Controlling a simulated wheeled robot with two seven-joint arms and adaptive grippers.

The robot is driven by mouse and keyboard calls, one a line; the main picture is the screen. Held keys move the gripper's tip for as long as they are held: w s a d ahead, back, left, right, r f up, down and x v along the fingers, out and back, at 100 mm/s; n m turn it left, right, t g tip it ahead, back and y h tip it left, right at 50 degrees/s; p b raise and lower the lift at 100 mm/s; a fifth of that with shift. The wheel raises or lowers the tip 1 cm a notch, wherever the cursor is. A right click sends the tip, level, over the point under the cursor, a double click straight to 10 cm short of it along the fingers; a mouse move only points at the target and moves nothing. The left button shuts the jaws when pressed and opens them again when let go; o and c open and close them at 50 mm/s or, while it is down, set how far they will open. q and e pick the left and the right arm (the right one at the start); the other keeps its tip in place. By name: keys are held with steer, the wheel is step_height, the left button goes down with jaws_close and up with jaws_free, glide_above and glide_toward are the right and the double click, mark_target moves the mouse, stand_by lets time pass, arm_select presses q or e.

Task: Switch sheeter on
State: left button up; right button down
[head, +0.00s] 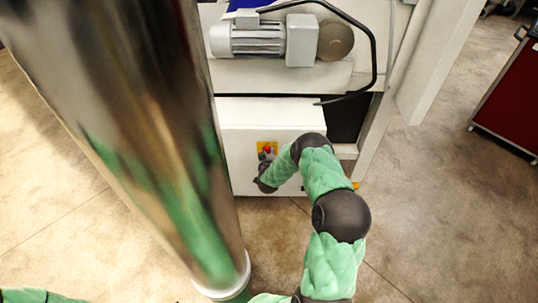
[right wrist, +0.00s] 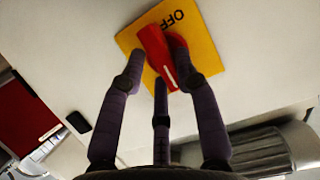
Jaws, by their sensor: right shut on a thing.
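The sheeter (head: 243,118) is a white machine with a low cabinet. On the cabinet's face is a yellow switch plate (head: 262,145), which also fills the middle of the right wrist view (right wrist: 209,52) with the word OFF upside down. A red rotary knob (right wrist: 153,42) sits on the plate, slanted in that view. My right gripper (head: 263,172) is at the switch. In the right wrist view its dark fingers (right wrist: 159,63) close on the knob from both sides, with a third finger below. The fingertips hide part of the knob. My left gripper is out of view.
A grey motor (head: 250,40) with a round brown part and a black cable sits on the shelf above the cabinet. A large shiny metal column fills the left of the head view. A red cabinet (head: 512,95) stands far right. Bare floor lies between.

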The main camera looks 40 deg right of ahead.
steer(key=shift+s+a+f, duration=0.3)
steer(key=shift+a+f, duration=0.15)
steer(key=shift+f, duration=0.25)
steer(key=c, duration=1)
jaws_free()
steer(key=shift+w+d+r, duration=0.2)
steer(key=shift+w+r, duration=0.05)
steer(key=shift+r, duration=0.1)
steer(key=v, duration=1.2)
steer(key=shift+s+d, duration=0.1)
